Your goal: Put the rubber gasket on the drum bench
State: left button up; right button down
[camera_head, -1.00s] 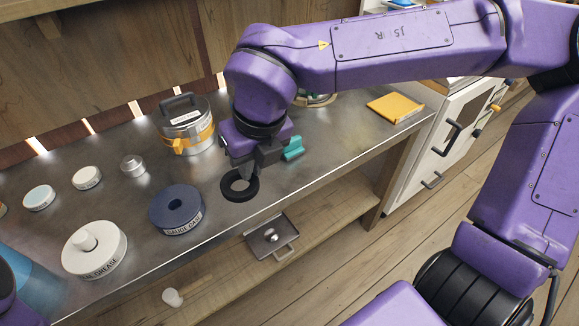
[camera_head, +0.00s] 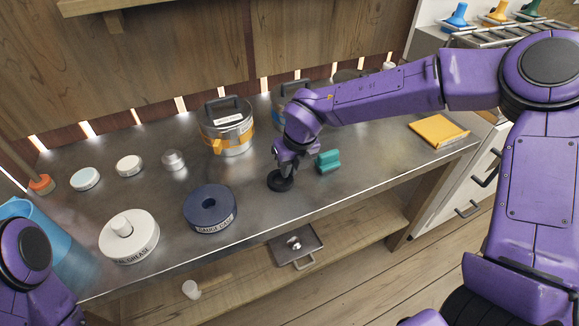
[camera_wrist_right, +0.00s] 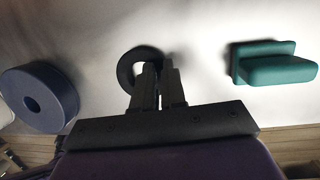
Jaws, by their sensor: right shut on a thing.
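The rubber gasket (camera_head: 281,184) is a black ring at the steel top of the drum bench (camera_head: 262,218), between the blue spool and the teal block. My right gripper (camera_head: 287,171) points down with its fingers shut on the gasket's rim. The right wrist view shows the ring (camera_wrist_right: 128,68) at the fingertips (camera_wrist_right: 150,72), its near side partly hidden by them. The ring looks flat and at or very close to the bench surface; I cannot tell if it touches. Only part of my left arm shows at the lower left; its gripper is out of view.
A blue gauge spool (camera_head: 210,210) stands left of the gasket, a teal block (camera_head: 328,161) right. A strapped lidded canister (camera_head: 226,128) stands behind, a white grease tub (camera_head: 128,236) at front left. A yellow pad (camera_head: 438,131) lies at right. A tray (camera_head: 296,246) sits on the lower shelf.

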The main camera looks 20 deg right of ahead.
jog(key=shift+f, duration=0.15)
jog(key=c, duration=1.2)
grip_release()
jog(key=v, duration=1.2)
jog(key=shift+r+p, duration=0.25)
jog(key=shift+p, duration=0.15)
